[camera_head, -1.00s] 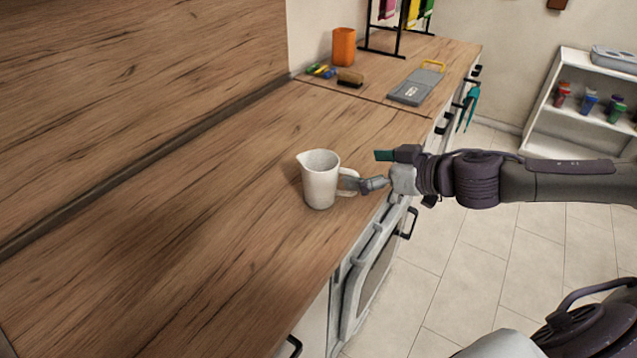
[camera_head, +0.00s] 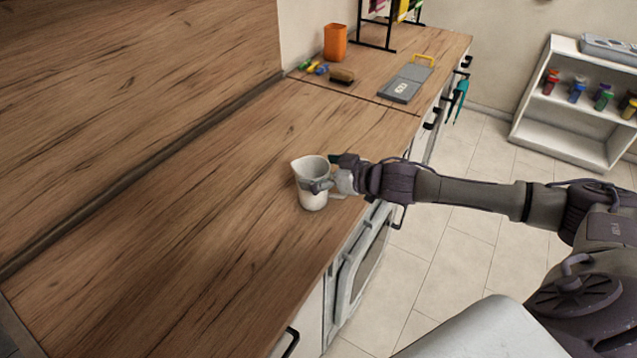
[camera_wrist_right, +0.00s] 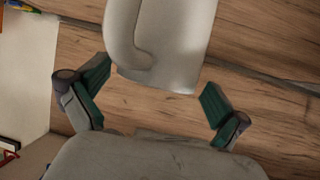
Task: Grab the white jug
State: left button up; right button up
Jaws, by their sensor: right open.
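The white jug (camera_head: 312,199) stands upright on the wooden counter near its front edge. My right gripper (camera_head: 322,183) reaches in from the right at the jug, and one finger shows in front of the jug's body. In the right wrist view, the jug (camera_wrist_right: 182,50) with its handle (camera_wrist_right: 118,35) fills the upper middle. The open green-padded fingers of my right gripper (camera_wrist_right: 153,97) are to either side of the jug's lower part, with gaps visible there. The handle is mostly hidden by the gripper in the head view. My left gripper is not in view.
On the far counter are an orange cup (camera_head: 335,42), a brush (camera_head: 342,76), a grey board with a yellow handle (camera_head: 401,90) and a black rack (camera_head: 376,40). A white shelf (camera_head: 560,140) stands at right. The counter left of the jug is clear.

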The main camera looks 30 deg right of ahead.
aim_at(302, 167)
jog(key=x, duration=0.3)
jog(key=shift+w+p, duration=0.3)
jog(key=shift+p, duration=0.05)
jog(key=shift+s, duration=0.1)
jog(key=shift+c, duration=0.2)
jog(key=shift+c, duration=1.2)
jog(key=c, duration=1.4)
jog(key=shift+r, duration=0.1)
